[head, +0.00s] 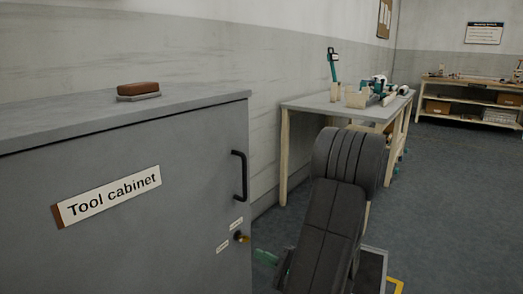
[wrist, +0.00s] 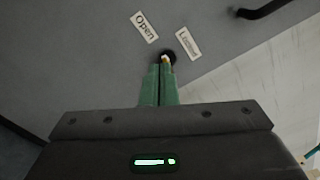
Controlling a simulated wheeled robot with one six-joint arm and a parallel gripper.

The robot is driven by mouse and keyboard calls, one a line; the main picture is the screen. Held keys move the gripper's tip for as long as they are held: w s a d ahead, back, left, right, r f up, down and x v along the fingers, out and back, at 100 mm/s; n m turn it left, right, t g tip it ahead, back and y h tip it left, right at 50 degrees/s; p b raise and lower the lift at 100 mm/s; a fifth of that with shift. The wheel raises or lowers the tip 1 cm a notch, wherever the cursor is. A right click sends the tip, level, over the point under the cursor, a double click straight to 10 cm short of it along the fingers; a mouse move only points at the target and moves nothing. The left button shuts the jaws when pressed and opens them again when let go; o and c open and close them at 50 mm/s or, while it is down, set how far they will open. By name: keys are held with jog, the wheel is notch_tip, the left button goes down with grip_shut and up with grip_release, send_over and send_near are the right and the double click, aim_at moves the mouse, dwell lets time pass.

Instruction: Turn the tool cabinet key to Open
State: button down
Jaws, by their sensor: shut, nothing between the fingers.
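The grey tool cabinet (head: 140,215) stands at the left of the head view, its door closed. The small brass key (head: 241,237) sits in a dark round lock near the door's right edge. In the wrist view the key (wrist: 166,59) shows just beyond my fingertips. Beside it are an "Open" label (wrist: 144,25) and a second label (wrist: 188,43) that seems to read "Locked". My gripper (wrist: 160,70) has its green fingers shut with nothing between them. The tips are very close to the key; whether they touch it I cannot tell. The key's exact angle is unclear.
A black door handle (head: 239,175) is above the lock. A brown block (head: 138,88) lies on the cabinet top. A workbench (head: 345,108) with tools stands behind my arm, and shelving (head: 470,100) is at the far right. Open floor (head: 450,190) lies to the right.

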jog(key=w+a+r+m+p, duration=0.2)
jog(key=w+m+p, duration=0.4)
jog(key=m+p, duration=0.4)
jog(key=shift+w+a+m+p, duration=0.3)
jog(key=shift+a+m, duration=0.1)
jog(key=shift+m, duration=0.6)
jog(key=shift+r, duration=0.1)
jog(key=shift+s+f+b, duration=0.15)
jog(key=shift+f+b, duration=0.35)
jog(key=shift+f, duration=0.1)
dwell(0.5)
jog(key=shift+s+a+b, duration=0.1)
jog(key=shift+b, duration=0.2)
dwell(0.5)
jog(key=shift+r, duration=0.1)
dwell(0.3)
